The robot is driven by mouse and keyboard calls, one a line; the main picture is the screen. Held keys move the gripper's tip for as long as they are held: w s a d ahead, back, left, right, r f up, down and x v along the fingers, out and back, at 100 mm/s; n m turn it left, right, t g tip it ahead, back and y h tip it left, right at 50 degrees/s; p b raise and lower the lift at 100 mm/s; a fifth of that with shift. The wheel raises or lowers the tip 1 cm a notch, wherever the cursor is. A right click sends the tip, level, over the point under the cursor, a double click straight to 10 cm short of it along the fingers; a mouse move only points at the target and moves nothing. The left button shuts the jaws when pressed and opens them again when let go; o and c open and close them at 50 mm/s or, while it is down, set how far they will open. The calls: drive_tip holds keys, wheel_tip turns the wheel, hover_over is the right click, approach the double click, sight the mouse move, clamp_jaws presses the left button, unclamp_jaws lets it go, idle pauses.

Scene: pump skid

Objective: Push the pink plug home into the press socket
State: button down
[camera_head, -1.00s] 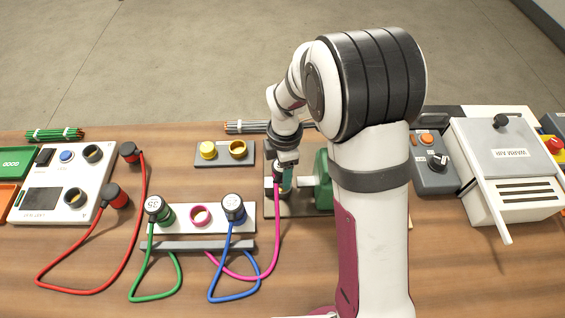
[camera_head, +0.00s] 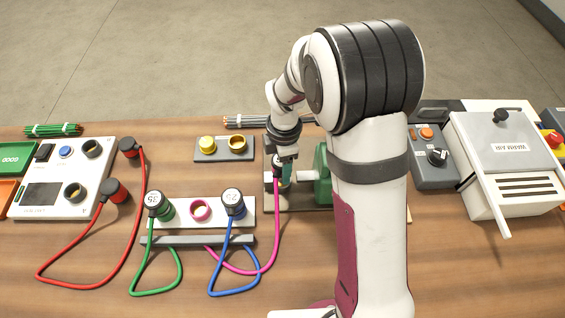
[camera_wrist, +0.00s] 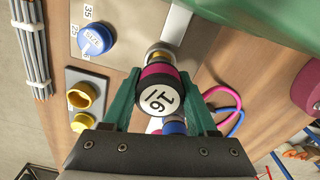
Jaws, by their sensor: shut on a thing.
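The pink plug (camera_wrist: 158,88) has a black cap marked 16 and a pink band. My gripper (camera_wrist: 160,103) is shut on it, one green finger on each side. In the wrist view, the plug's far end lines up with the brass press socket (camera_wrist: 160,52) on the grey plate and overlaps it. I cannot tell how deep it sits. In the head view my gripper (camera_head: 284,178) is at the left of the green press (camera_head: 322,176). The pink cable (camera_head: 277,225) hangs from it towards the front. The socket is hidden there.
A blue knob (camera_wrist: 96,40) with size marks stands beside the socket. A small block with yellow sockets (camera_head: 224,157) lies to the left. A white rack (camera_head: 181,222) with green and blue plugs and an empty pink ring (camera_head: 200,211) is in front. A warm-air box (camera_head: 507,150) stands right.

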drive_tip(key=shift+f, duration=1.55)
drive_tip(key=shift+c, duration=0.6)
unclamp_jaws()
wheel_tip(320, 180, up, 16)
drive_tip(key=shift+d, duration=0.2)
